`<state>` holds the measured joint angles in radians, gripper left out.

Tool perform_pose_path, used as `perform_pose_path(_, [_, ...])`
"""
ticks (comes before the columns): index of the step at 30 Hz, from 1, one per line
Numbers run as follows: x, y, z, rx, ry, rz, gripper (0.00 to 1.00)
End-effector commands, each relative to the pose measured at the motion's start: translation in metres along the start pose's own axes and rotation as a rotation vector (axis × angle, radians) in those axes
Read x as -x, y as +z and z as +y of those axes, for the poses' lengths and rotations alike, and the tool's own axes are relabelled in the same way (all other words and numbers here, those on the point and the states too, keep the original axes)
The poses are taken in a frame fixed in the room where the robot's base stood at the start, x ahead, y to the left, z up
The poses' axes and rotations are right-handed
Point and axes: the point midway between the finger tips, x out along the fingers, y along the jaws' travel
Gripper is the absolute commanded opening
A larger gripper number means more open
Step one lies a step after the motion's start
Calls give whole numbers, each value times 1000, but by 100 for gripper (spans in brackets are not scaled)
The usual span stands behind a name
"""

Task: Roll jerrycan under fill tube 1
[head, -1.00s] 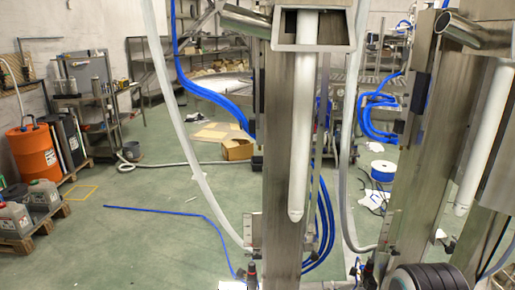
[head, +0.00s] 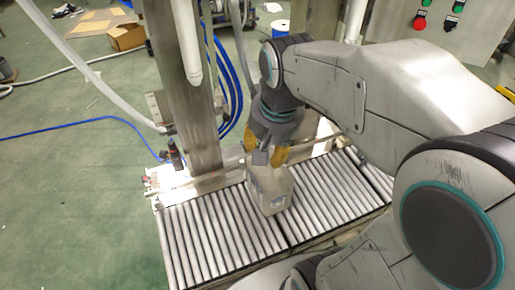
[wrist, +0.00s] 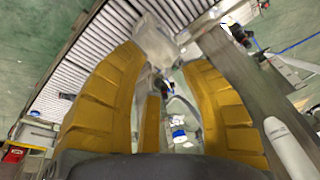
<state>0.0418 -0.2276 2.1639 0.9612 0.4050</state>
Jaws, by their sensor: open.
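A pale grey jerrycan (head: 270,188) stands on the roller conveyor (head: 215,232), near its middle. My gripper (head: 268,157) is open, its yellow fingers at the jerrycan's top; whether they touch it I cannot tell. The wrist view shows the open fingers (wrist: 165,105) spread wide, with a pale shape that looks like the jerrycan (wrist: 155,42) beyond them. A white fill tube (head: 187,45) hangs left of and behind the jerrycan. Another white tube (head: 355,18) hangs to the right. No label shows which is tube 1.
A steel post (head: 185,95) stands behind the conveyor, with blue hoses (head: 232,90) beside it. The rollers left of the jerrycan are clear. A control box (head: 450,30) with red and green buttons is at the upper right. A cardboard box (head: 127,37) lies on the floor behind.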

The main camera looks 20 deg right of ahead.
Motion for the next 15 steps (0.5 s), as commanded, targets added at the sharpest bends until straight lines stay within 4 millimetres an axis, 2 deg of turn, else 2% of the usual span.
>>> perform_pose_path(1, [-13, -14, -4, -65, 7, -11, 40])
perform_pose_path(6, [-42, -59, -15, -293, 27, -34, 40])
perform_pose_path(11, [-78, -99, -23, -508, 50, -52, 40])
perform_pose_path(15, [-115, -130, -27, -696, 75, -66, 40])
